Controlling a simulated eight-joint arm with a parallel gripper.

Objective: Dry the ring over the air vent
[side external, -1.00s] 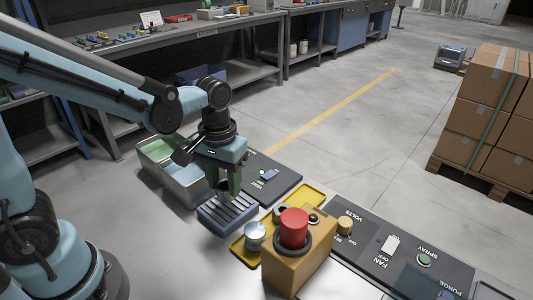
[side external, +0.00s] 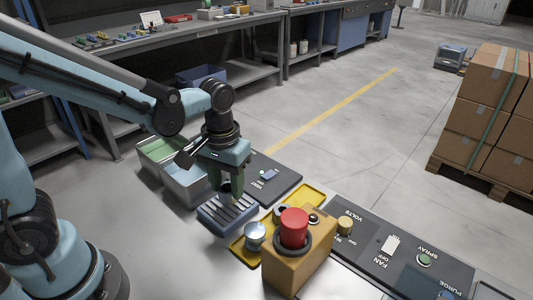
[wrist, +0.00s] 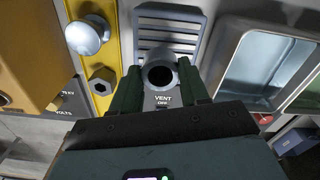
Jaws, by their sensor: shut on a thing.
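The grey metal ring (wrist: 160,59) is between my gripper's green fingers in the wrist view, with its dark round hole facing the camera. My gripper (side external: 229,190) is shut on it and holds it by its two sides. The air vent (side external: 218,222) is a blue-grey slatted block under the fingers. Its slats (wrist: 168,26) also show in the wrist view, just beyond the ring. The ring is at the near end of the vent, close to the "VENT" label. I cannot tell whether the ring touches the slats.
A yellow tray (side external: 243,249) with a chrome knob (side external: 254,232) lies beside the vent. An orange box with a red button (side external: 294,228) stands in front. Open metal baths (wrist: 262,62) with green and blue contents lie on the other side. A dark switch panel (side external: 390,250) is at right.

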